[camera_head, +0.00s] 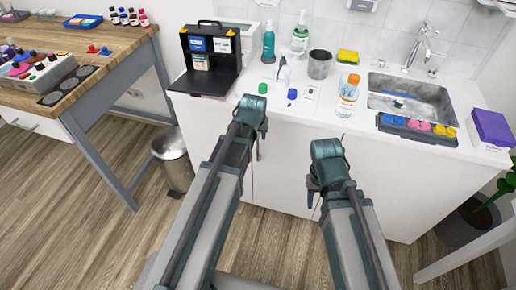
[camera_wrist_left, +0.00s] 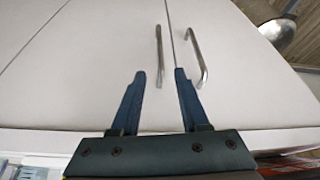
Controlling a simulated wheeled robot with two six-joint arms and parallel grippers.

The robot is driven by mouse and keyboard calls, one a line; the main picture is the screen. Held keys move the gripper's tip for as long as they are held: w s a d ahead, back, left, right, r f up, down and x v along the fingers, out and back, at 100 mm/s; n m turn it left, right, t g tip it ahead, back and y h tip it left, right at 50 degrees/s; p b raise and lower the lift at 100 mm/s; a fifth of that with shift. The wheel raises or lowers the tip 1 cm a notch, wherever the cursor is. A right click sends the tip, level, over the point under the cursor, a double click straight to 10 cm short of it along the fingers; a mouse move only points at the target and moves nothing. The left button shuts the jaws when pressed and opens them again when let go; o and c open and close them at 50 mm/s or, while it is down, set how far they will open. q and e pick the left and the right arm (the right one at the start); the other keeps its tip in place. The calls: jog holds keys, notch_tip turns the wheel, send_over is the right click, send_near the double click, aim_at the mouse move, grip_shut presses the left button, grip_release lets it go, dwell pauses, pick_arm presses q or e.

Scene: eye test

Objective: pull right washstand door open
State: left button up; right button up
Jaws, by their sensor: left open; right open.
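The white washstand (camera_head: 395,185) stands ahead, and its right door (camera_head: 283,170) shows between my arms. In the left wrist view, turned upside down, the right door (camera_wrist_left: 90,65) is at picture left and looks closed. Its metal bar handle (camera_wrist_left: 160,55) stands upright beside the seam; the other door's handle (camera_wrist_left: 198,60) is across it. My left gripper (camera_wrist_left: 160,72) is open, with the right door's handle between its fingertips in the picture; contact cannot be told. My right gripper (camera_head: 314,196) is open before the washstand front, empty.
A metal bin (camera_head: 172,155) stands at left, beside a wooden table (camera_head: 105,50). A potted plant is at right.

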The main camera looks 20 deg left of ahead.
aim_at(258, 144)
pick_arm(q)
jog(key=b+x, duration=1)
jog(key=x, duration=0.1)
jog(key=shift+w+f, duration=0.15)
jog(key=shift+f, duration=0.2)
grip_shut()
dwell(0.9)
